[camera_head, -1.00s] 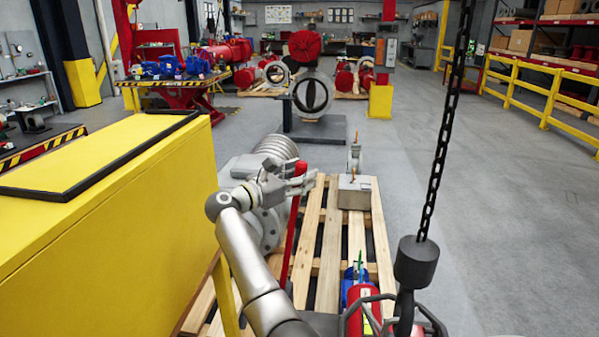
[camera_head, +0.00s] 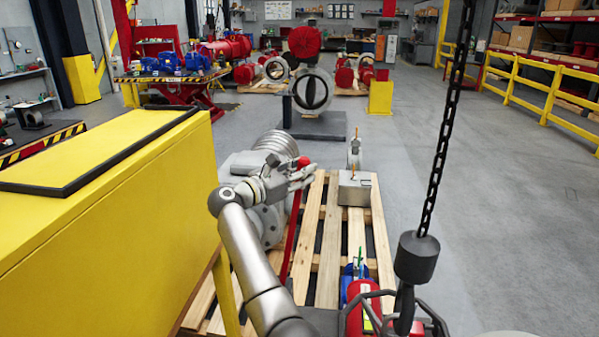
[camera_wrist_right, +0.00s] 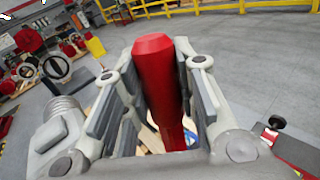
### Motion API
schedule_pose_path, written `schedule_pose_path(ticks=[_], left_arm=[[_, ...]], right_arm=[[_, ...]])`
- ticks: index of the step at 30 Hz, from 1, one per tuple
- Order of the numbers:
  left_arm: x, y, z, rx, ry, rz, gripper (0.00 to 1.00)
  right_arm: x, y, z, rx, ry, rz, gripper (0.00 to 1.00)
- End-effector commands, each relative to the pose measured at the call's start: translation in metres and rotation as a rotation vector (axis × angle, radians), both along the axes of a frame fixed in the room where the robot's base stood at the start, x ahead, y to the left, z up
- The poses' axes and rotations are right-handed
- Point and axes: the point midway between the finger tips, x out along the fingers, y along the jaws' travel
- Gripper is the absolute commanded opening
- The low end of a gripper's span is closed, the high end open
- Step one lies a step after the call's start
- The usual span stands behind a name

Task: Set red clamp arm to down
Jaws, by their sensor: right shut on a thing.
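The red clamp arm (camera_head: 291,238) is a long red lever beside the pallet's left side. It stands up, leaning slightly, with its rounded red top above my fingers. Its lower end is hidden behind my arm. My right gripper (camera_head: 302,177) is shut on the lever just below its top. In the right wrist view, the thick red handle (camera_wrist_right: 157,75) stands between the grey finger pads of my right gripper (camera_wrist_right: 156,62). My left gripper is not in view.
A wooden pallet (camera_head: 329,240) carries a grey block (camera_head: 354,188) and red and blue parts near the front. A yellow cabinet (camera_head: 110,220) stands close on the left. A black chain (camera_head: 440,140) with a hook hangs at right. The floor on the right is clear.

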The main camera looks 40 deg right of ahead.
Motion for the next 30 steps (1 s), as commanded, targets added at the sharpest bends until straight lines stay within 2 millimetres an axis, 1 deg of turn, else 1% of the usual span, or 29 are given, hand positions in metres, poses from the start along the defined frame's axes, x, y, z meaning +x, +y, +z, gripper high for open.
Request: schedule_pose_path(ticks=[5,8,14,20,24,30], left_arm=[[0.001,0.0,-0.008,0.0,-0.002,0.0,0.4],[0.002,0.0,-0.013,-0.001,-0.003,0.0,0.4],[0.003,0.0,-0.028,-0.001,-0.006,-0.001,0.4],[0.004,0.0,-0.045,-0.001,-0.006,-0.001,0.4],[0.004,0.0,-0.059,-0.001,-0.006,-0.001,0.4],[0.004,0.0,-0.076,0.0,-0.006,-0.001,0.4]], right_arm=[[-0.016,-0.012,-0.005,0.031,-0.042,-0.001,0.0],[-0.029,-0.022,-0.01,0.057,-0.075,-0.001,0.0],[-0.061,-0.048,-0.023,0.119,-0.155,-0.002,0.0],[-0.096,-0.076,-0.042,0.192,-0.249,-0.003,0.0],[-0.12,-0.095,-0.06,0.246,-0.315,-0.004,0.0],[-0.149,-0.118,-0.084,0.314,-0.401,-0.002,0.0]])
